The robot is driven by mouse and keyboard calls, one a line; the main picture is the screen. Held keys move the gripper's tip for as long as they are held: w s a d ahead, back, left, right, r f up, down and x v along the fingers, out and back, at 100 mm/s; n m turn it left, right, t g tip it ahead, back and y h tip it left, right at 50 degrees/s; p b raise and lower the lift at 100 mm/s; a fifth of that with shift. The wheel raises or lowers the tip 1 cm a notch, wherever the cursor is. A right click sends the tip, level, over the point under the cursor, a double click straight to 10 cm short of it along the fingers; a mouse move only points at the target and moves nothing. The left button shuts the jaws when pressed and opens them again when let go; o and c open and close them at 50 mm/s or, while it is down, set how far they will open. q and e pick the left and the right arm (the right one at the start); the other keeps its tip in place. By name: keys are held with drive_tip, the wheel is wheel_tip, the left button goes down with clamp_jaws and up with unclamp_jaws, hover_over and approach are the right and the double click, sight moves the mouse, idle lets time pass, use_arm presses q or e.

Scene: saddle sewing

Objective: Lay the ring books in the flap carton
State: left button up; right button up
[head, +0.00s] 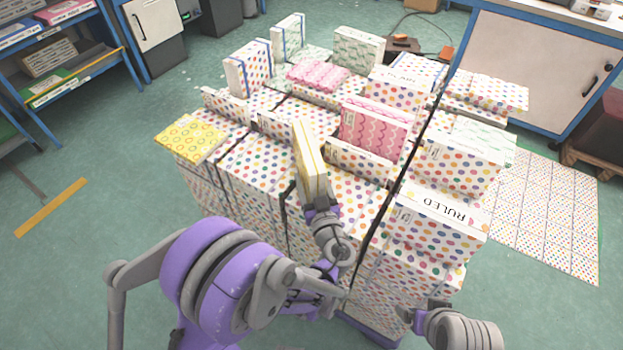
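My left gripper (318,201) is shut on the lower end of a slim yellow-and-white book (310,160). The book stands on edge, tilted slightly, above the dotted cartons. A yellow patterned book (190,140) lies flat at the left corner of the stack. A pink wavy-patterned book (372,130) stands upright right of the held book. Another pink one (317,76) lies farther back. Dotted cartons (262,164) form the stack; I cannot tell which is the flap carton. My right gripper (414,316) is low at the front right, apart from the books; its finger opening is unclear.
A dotted box marked RULED (440,212) stands at the front right of the stack. Upright white boxes with blue bands (248,68) stand at the back. A blue shelf (65,50) is at the far left. Green floor (110,135) is open on the left.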

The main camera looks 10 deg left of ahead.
use_arm(q)
drive_tip(key=shift+o, duration=1)
